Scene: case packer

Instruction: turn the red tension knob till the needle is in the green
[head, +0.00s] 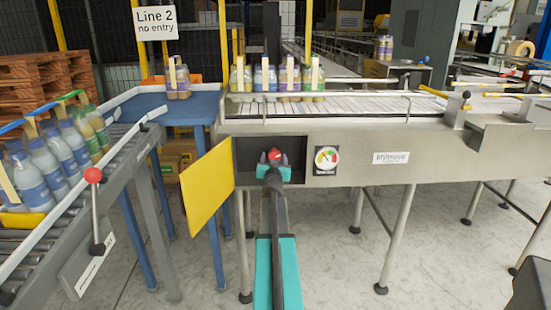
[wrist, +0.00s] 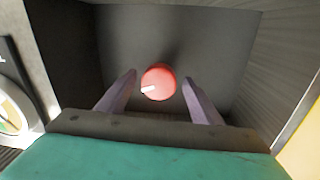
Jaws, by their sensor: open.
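The red tension knob (head: 275,155) sits inside a dark open recess in the conveyor's side. In the wrist view the knob (wrist: 160,83) is round, with a white mark pointing left. My gripper (head: 274,163) reaches into the recess in front of it. In the wrist view my gripper's fingers (wrist: 158,79) are apart, one on each side of the knob, with a gap visible on both sides. The gauge (head: 327,160) with coloured bands is right of the recess. Its needle is too small to read surely. The wrist view shows only part of the gauge (wrist: 12,112) at its left edge.
A yellow door (head: 208,184) stands open left of the recess, and the recess walls (wrist: 75,55) surround my fingers closely. A roller conveyor with bottles and a red-balled lever (head: 93,175) is at left. Bottle packs (head: 278,80) stand on the belt above.

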